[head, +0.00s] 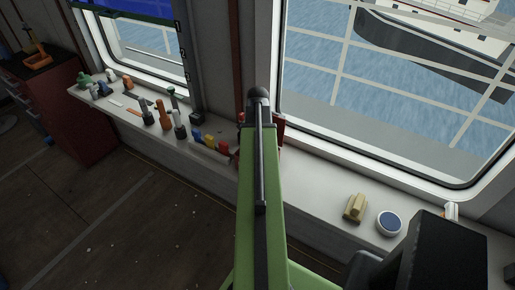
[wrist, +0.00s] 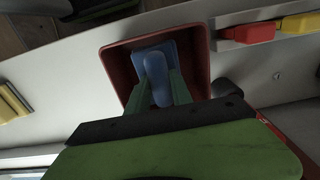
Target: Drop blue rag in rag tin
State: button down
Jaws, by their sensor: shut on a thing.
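The blue rag (wrist: 157,66) is between the green fingers of my gripper (wrist: 160,88) in the wrist view. My gripper is shut on it. Behind the rag is the open red rag tin (wrist: 198,62), whose walls frame the rag and fingertips. I cannot tell how far the rag reaches below the rim. In the head view a bit of the red tin (head: 279,126) shows on the window sill behind my arm; the rag and the fingers are hidden there.
On the sill (head: 310,187), red (wrist: 254,33) and yellow (wrist: 300,23) pieces lie beside the tin. Several tools stand farther left. A yellow block (head: 354,207) and a round blue-topped container (head: 389,223) stand to the right. The window rises behind the sill.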

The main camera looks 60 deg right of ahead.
jog(key=c, duration=1.1)
grip_release()
jog(key=shift+o, duration=0.2)
notch_tip(320, 180, up, 17)
jog(key=p, duration=1.7)
jog(key=shift+r, duration=0.2)
